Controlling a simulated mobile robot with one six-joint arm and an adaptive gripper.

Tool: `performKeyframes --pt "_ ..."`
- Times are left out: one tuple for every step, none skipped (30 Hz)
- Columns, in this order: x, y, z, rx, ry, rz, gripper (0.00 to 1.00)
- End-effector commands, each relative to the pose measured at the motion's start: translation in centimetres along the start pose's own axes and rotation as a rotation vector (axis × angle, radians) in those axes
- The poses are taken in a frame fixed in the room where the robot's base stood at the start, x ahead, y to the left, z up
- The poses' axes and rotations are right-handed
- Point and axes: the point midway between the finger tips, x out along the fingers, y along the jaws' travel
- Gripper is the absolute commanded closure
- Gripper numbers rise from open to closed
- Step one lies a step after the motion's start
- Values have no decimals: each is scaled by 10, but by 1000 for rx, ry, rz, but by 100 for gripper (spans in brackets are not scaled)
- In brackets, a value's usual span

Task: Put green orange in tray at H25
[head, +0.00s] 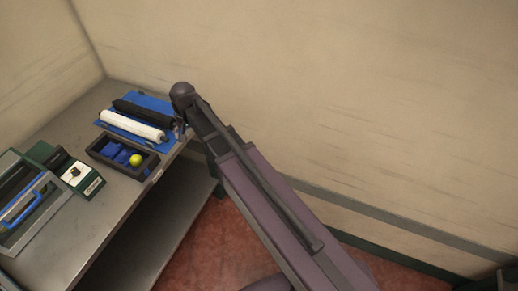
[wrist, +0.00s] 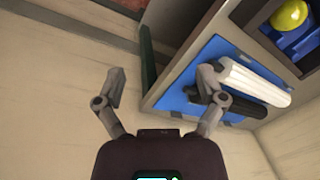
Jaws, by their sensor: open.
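The green orange (head: 136,160) is a small yellow-green ball. It sits in the right part of a dark tray (head: 96,154) with blue pieces inside, on the grey bench. In the wrist view the green orange (wrist: 289,16) shows at the top right, in the same dark tray. My gripper (wrist: 160,82) is open and empty, its two fingers spread wide. It is apart from the green orange, which lies beyond its right finger. In the head view my arm hides most of the gripper, near the bench's back right edge. I cannot make out an H25 label.
A blue mat (head: 157,102) holds a white roll (head: 133,125) and a black roll (head: 145,113) behind the dark tray. A green device (head: 75,174) and a case with a blue handle (head: 20,207) stand at the left. A wall rises close behind the bench.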

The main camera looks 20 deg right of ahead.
Motion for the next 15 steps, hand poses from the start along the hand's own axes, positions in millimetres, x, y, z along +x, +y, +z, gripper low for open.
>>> performKeyframes --pt "-4 28 10 -5 0 11 11" --pt "-5 40 13 -11 -1 17 11" --pt "-7 58 18 -21 -2 26 11" --pt "-9 70 21 -28 -3 33 11" --pt "-11 83 25 -36 -4 40 11" --pt "-13 100 30 -45 -7 49 11" --pt "-14 111 35 -51 -9 55 11" --pt "-16 124 40 -57 -11 61 11" --pt "-18 139 46 -67 -14 69 11" --pt "-20 150 51 -74 -17 75 11" --pt "-21 161 57 -81 -19 81 11" --pt "-23 174 64 -89 -24 89 11" --pt "-24 184 68 -95 -27 94 11" --pt "-26 192 73 -101 -30 98 11" --pt "-27 202 79 -108 -34 103 11"
